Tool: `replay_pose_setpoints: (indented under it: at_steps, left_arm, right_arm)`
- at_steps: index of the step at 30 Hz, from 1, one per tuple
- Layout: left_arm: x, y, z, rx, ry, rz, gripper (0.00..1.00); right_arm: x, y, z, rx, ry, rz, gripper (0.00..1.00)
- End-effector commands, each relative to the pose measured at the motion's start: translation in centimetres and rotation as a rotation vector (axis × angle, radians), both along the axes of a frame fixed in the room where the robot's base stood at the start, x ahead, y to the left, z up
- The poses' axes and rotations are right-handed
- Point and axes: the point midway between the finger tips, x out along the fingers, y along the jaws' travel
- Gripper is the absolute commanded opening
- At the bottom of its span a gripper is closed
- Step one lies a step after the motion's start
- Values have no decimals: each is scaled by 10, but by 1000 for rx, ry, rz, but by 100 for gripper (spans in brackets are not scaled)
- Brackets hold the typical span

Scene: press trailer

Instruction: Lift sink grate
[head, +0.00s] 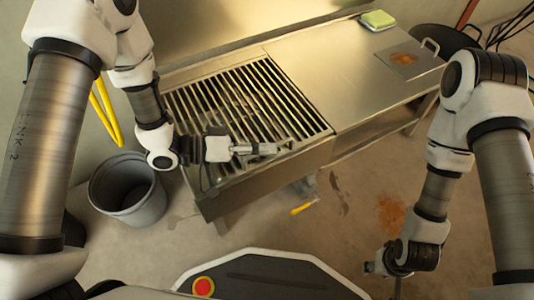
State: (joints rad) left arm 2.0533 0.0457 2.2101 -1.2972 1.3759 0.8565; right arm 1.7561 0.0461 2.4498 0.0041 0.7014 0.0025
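The sink grate (275,90) is a row of parallel metal bars over the left part of a steel sink unit. It appears to lie flat on the basin. My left gripper (280,147) is low at the grate's front edge, its fingers pointing right. Whether the fingers touch or grip a bar is too small to tell. My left gripper and wrist hide part of the front bars. My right gripper (380,272) hangs low over the floor at the lower right, well away from the grate. Its fingers are small and partly hidden.
A steel counter (340,75) adjoins the grate on the right. It carries a green-topped sponge (378,20) and a stained metal plate (408,61). A grey bucket (130,196) stands on the floor at left. A yellow-handled valve (303,207) sits below the sink. Some floor is clear at front right.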

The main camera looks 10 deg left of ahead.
Motion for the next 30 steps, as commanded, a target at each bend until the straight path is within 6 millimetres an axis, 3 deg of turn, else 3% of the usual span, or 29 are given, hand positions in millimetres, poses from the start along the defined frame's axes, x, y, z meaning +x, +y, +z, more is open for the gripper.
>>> replay_pose_setpoints:
  at_steps: [3,10,11,14,23,30]
  left_arm:
    - [2,-9,-4,1,-2,-1,37]
    - [3,-11,-2,0,0,1,37]
    - [3,-11,-2,0,0,1,34]
    - [3,-11,-2,0,0,1,0]
    - [3,-10,1,-4,4,1,0]
    - [6,-8,30,-37,51,0,0]
  right_arm:
    - [1,0,-6,0,-1,-1,46]
    - [1,0,-5,0,-2,-2,46]
    - [1,0,-5,0,-2,-2,46]
    - [1,0,-5,0,-2,-1,46]
    - [0,0,-1,0,-1,-1,46]
    - [-1,0,33,1,3,5,46]
